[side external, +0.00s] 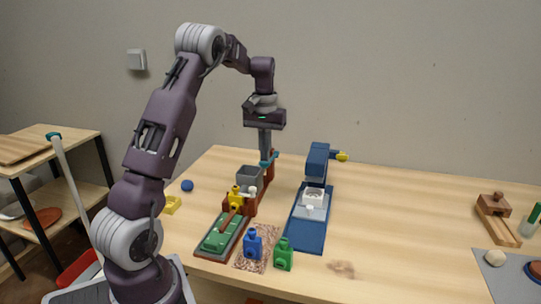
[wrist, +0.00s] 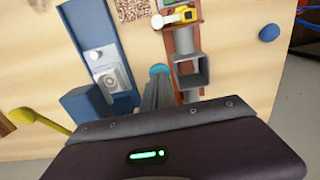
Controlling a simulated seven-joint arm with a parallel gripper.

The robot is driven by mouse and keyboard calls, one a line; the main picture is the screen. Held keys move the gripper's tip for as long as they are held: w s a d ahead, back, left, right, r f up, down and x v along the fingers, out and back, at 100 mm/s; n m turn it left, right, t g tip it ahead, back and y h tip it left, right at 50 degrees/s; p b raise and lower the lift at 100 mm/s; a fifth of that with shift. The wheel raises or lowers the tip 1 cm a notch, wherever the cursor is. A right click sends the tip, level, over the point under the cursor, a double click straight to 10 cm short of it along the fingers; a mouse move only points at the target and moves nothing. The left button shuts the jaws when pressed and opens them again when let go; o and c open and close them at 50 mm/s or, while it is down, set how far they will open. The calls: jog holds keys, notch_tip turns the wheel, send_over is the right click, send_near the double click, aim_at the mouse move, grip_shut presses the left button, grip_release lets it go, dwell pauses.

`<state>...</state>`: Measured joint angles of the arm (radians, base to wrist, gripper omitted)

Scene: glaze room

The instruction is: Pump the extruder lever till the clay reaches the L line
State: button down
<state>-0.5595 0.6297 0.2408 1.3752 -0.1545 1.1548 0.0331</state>
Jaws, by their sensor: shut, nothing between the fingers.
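A red-brown extruder with a grey hopper (side external: 249,178) stands mid-table; its hopper also shows in the wrist view (wrist: 190,74). A yellow part (side external: 235,196) is at its front. A brown strip, apparently clay (side external: 229,215), extends from there over a green board (side external: 217,241). The L line cannot be made out. A lever with a teal end (side external: 269,160) is at the extruder's back; the teal end (wrist: 158,70) shows just past my fingertips in the wrist view. My gripper (side external: 265,152) points down, shut and empty, at the lever's teal end. I cannot tell whether they touch.
A blue device (side external: 308,233) with a yellow-ended handle (side external: 342,156) stands just right. Blue (side external: 253,245) and green (side external: 283,257) bottle-like pieces stand in front. A blue ball (side external: 187,185) and yellow block (side external: 172,205) lie left. The table's right middle is clear.

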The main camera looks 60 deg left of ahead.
jog(key=shift+f, duration=1.55)
notch_tip(320, 180, down, 4)
jog(key=shift+r, duration=0.25)
jog(key=shift+r, duration=4.95)
notch_tip(320, 180, up, 5)
